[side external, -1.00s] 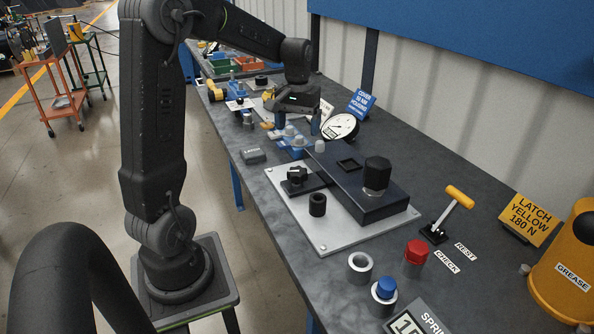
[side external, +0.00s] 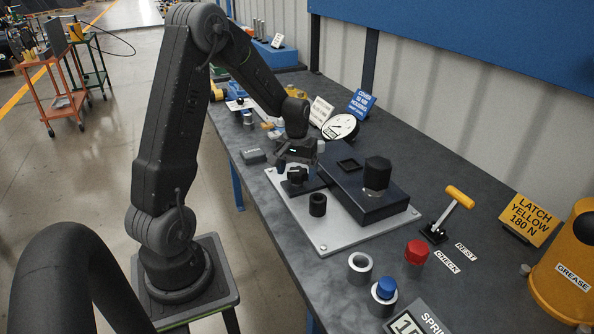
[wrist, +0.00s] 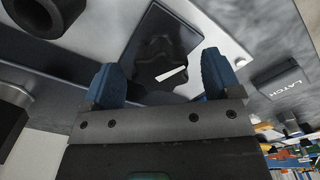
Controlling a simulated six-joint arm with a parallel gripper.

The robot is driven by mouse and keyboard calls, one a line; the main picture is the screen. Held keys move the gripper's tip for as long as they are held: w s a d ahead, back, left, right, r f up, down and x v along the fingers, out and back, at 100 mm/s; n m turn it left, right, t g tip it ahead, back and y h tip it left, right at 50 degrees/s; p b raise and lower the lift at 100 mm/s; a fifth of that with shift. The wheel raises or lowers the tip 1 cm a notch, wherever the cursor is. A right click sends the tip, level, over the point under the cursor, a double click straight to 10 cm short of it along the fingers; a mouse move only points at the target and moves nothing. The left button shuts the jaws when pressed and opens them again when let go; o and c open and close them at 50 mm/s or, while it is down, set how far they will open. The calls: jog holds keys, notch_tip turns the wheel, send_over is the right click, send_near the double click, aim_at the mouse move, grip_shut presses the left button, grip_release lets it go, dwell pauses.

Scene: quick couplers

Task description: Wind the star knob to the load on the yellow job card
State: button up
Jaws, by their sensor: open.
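The black star knob (side external: 296,174) stands on a dark block on the light metal plate (side external: 322,242). My gripper (side external: 295,165) is right above and behind the knob in the side view. In the wrist view the star knob (wrist: 165,60), with a white mark on it, lies between and beyond the two blue fingertips of my open gripper (wrist: 160,78). I cannot tell whether a finger touches it. The yellow job card (side external: 531,218) stands at the right and reads "LATCH YELLOW 180 N". A round dial gauge (side external: 340,127) with a white face stands behind the plate.
A black housing with a hex-topped post (side external: 377,174) stands right of the knob. A black ring (side external: 317,204) sits in front. A yellow-handled lever (side external: 458,197), a red cap (side external: 416,252) and a blue cap (side external: 386,287) stand at the right. A "LATCH" block (side external: 252,156) lies left.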

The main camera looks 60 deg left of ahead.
aim_at(297, 172)
jog(key=shift+f, duration=0.1)
jog(key=shift+c, duration=0.3)
jog(key=c, duration=0.9)
jog(key=m, duration=0.5)
jog(key=shift+a, duration=0.1)
jog(key=o, duration=1)
jog(key=shift+c, duration=0.2)
notch_tip(297, 172, up, 14)
